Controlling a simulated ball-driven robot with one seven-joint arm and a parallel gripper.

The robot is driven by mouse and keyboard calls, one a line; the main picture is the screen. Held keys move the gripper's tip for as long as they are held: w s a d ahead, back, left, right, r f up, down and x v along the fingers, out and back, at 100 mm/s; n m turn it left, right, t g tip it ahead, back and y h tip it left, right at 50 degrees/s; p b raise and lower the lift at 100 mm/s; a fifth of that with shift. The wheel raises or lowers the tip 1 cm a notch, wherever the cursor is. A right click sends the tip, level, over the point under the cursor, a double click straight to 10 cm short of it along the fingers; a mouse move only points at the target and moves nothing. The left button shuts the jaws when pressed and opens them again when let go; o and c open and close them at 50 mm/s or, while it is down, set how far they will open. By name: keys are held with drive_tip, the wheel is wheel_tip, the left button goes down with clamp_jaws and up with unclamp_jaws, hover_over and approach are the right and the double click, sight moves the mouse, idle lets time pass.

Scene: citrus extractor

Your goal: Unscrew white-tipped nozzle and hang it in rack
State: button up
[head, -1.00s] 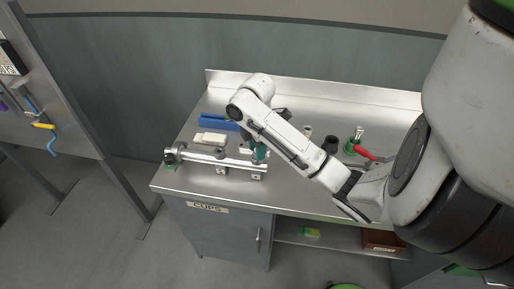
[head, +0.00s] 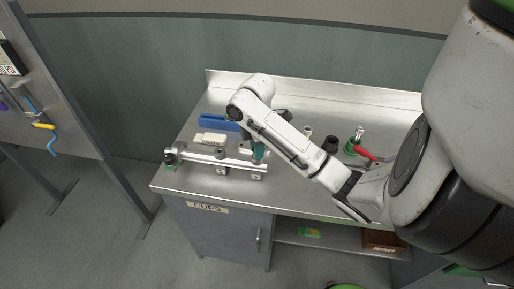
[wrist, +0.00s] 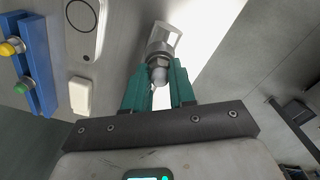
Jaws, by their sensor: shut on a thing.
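My gripper (wrist: 159,88) has teal fingers closed on the sides of a short metallic nozzle (wrist: 159,71) with a rounded pale grey end facing the wrist camera. The nozzle lines up with a wider metal fitting (wrist: 158,48) behind it; I cannot tell whether they are still threaded together. In the head view, my gripper (head: 258,152) is at the right end of the horizontal metal pipe (head: 205,158), and the arm partly hides the nozzle. The blue rack (wrist: 36,62) holds a yellow-tipped nozzle (wrist: 12,47) and a green-tipped nozzle (wrist: 24,86). It also shows in the head view (head: 212,121).
A white block (wrist: 80,95) lies between the rack and my gripper. The steel bench (head: 185,180) also bears a dark cup (head: 330,144) and a red-handled tool (head: 364,153) at the right. A tool panel (head: 50,110) stands at the left.

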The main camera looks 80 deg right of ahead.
drive_tip(key=shift+n, duration=0.5)
drive_tip(key=shift+n, duration=0.8)
drive_tip(key=shift+n, duration=0.9)
drive_tip(key=shift+f, duration=0.1)
drive_tip(key=shift+a+n, duration=0.1)
drive_tip(key=shift+n, duration=0.7)
